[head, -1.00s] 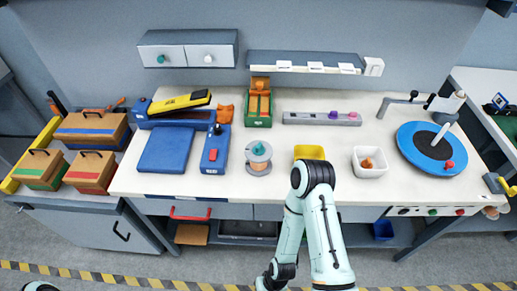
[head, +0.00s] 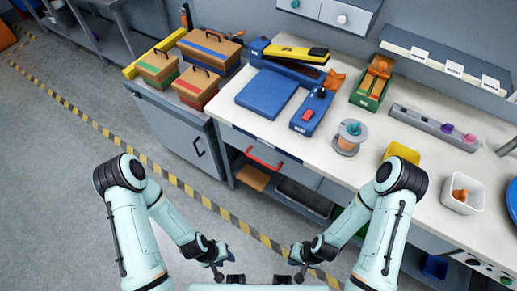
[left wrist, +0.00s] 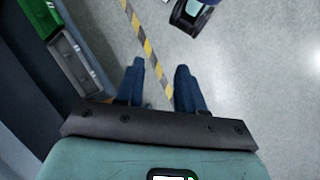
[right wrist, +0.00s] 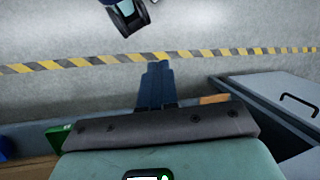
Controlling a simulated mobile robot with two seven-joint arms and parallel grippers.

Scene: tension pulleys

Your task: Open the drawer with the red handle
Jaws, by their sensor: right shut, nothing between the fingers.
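The drawer (head: 287,170) with the red handle (head: 264,158) is under the left part of the workbench and looks shut. My left gripper (head: 218,273) is in front of the bench, low over the floor and apart from the handle. Its fingers are spread and empty in the left wrist view (left wrist: 160,85). My right gripper (head: 299,272) is also in front of the bench, below the drawer in the picture and apart from the handle. Its fingers are together with nothing between them in the right wrist view (right wrist: 154,75). Neither wrist view shows the red handle.
A grey cabinet (head: 190,140) with a black handle stands left of the drawer, with tan boxes (head: 196,86) on top. Bins sit on the shelf below, including an orange-brown one (head: 253,178). The floor (head: 60,200) in front is clear, crossed by a yellow-black stripe.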

